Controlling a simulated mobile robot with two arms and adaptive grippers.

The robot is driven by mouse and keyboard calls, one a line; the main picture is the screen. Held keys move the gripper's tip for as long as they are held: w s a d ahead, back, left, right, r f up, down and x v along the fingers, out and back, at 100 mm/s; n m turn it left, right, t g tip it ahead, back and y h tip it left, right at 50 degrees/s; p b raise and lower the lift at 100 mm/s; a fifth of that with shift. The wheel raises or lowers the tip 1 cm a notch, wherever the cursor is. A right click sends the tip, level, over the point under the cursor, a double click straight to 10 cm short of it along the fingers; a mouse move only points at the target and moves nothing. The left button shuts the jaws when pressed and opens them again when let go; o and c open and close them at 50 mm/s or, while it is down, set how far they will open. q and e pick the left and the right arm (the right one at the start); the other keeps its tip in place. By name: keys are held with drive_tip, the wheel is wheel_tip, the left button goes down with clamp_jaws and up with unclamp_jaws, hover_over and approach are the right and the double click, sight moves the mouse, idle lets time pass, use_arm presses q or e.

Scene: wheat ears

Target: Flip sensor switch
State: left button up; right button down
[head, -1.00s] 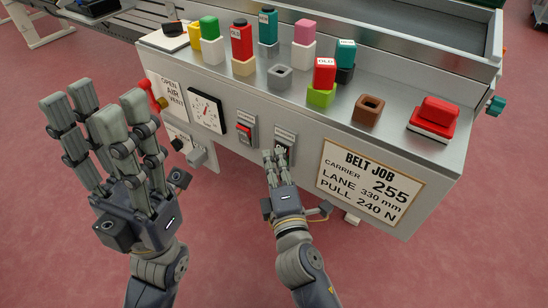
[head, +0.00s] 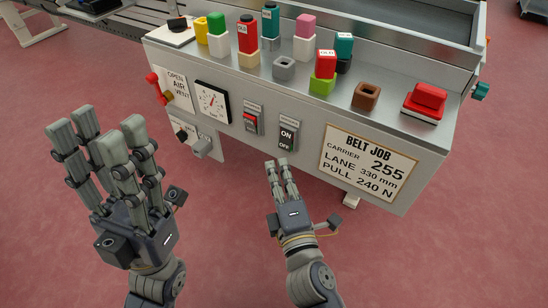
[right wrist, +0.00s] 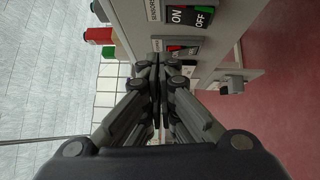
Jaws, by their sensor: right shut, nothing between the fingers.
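A rocker switch with ON and OFF lettering (head: 288,135) is on the front panel of the cabinet, just left of the BELT JOB sign. In the right wrist view the same switch (right wrist: 190,16) shows a green patch beside OFF, and a label starting with SENSOR is next to it. A second switch with a red part (head: 251,119) is to its left. My right gripper (head: 281,163) is shut and empty, below and in front of the ON/OFF switch, apart from it. My left gripper (head: 98,142) is open and empty, at the left, away from the panel.
A gauge (head: 213,101), a red lever (head: 157,88) and a grey knob (head: 203,146) are on the panel's left. Coloured blocks and a red stamp-like piece (head: 426,99) stand on the cabinet top (head: 390,75). The BELT JOB sign (head: 368,163) is on the right. The red floor in front is clear.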

drive_tip(key=shift+r+v, duration=0.2)
drive_tip(key=shift+v, duration=0.75)
drive_tip(key=shift+r+v, duration=0.2)
drive_tip(key=shift+v, duration=0.7)
